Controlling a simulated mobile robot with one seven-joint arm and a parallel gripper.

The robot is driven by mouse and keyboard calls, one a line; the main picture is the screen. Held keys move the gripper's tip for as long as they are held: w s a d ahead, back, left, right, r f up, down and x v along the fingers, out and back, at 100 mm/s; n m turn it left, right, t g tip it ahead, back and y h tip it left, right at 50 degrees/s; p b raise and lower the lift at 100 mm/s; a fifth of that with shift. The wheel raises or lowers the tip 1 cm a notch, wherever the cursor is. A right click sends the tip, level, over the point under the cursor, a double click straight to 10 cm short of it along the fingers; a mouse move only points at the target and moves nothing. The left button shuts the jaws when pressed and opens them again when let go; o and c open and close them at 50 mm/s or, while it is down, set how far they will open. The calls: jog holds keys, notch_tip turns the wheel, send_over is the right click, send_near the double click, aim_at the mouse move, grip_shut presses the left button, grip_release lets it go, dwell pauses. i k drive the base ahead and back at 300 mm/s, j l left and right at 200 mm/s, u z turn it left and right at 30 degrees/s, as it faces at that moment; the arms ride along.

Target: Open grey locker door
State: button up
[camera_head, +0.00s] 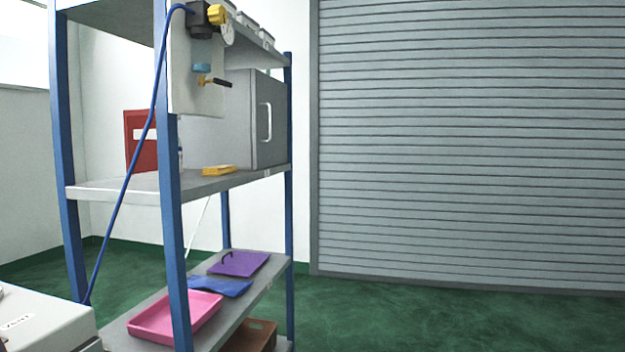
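A grey locker (215,132) sits on the middle shelf of a blue-posted rack, left of centre. Its darker grey door (257,135) faces right and looks shut. A pale upright handle (266,122) is on the door. The locker's upper left part is hidden behind a white panel with fittings. My gripper is not in view.
A pink tray (175,317) is below. A blue hose (130,180) hangs in front. Green floor (440,318) is clear before the roller shutter (470,140).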

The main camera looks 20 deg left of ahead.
aim_at(268, 95)
jog(key=i+j, duration=0.15)
jog(key=i, duration=0.35)
jog(key=i+j, duration=0.1)
jog(key=i, duration=0.35)
jog(key=i+j+z, duration=0.1)
jog(key=i, duration=0.4)
jog(key=i+j, duration=0.2)
jog(key=i, duration=0.3)
jog(key=i+j, duration=0.2)
jog(key=i, duration=0.25)
jog(key=l+z, duration=0.05)
